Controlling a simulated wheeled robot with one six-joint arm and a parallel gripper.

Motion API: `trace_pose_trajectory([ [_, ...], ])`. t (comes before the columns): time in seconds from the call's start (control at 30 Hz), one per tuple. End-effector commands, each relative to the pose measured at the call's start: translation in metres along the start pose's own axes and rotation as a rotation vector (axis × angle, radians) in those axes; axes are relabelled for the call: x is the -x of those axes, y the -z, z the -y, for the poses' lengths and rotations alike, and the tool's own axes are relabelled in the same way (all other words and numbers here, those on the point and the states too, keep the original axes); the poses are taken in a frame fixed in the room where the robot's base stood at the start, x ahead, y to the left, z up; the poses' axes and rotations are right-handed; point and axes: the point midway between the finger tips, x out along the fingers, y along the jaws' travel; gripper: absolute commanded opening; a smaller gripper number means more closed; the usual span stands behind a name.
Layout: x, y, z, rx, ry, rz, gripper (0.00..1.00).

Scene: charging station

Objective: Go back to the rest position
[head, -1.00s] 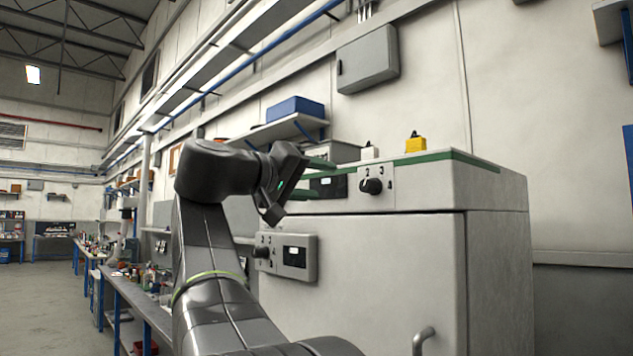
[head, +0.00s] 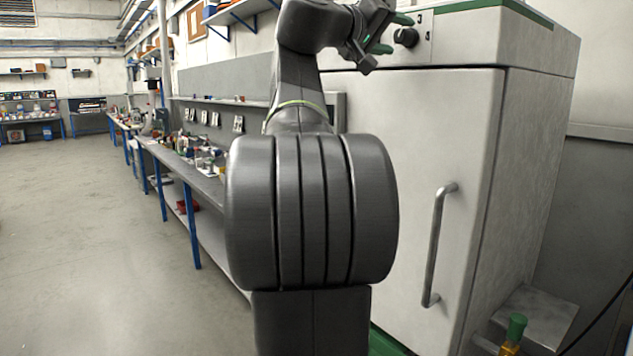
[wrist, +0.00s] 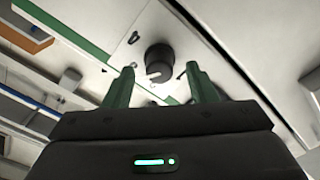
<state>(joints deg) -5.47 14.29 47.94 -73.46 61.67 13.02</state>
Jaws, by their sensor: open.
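My gripper (head: 392,33) shows at the top of the head view, its two green fingers spread apart in front of the upper front panel of a pale cabinet (head: 420,130). In the wrist view the fingers of my gripper (wrist: 160,72) are open with nothing held between them. A black rotary knob (wrist: 159,58) shows beyond and between the fingertips. In the head view the knob (head: 406,37) is just right of the fingers. I cannot tell whether they touch it.
The cabinet door has a metal handle (head: 438,245). A workbench (head: 205,185) with small items runs along the wall at left. The floor (head: 90,240) left of it is clear. A green-topped part (head: 515,328) stands low at right.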

Motion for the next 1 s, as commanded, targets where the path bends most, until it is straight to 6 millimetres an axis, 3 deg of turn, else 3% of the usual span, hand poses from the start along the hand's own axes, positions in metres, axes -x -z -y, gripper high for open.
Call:
trace_pose_trajectory([
  [0.2, -0.015, 0.000, -0.001, -0.001, -0.001, 0.000, 0.52],
  [0.6, -0.014, 0.000, 0.000, 0.001, 0.000, -0.001, 0.52],
  [0.77, 0.001, 0.000, 0.001, 0.000, 0.002, -0.003, 0.52],
  [1.0, 0.043, 0.000, 0.001, 0.000, 0.004, -0.004, 0.52],
])
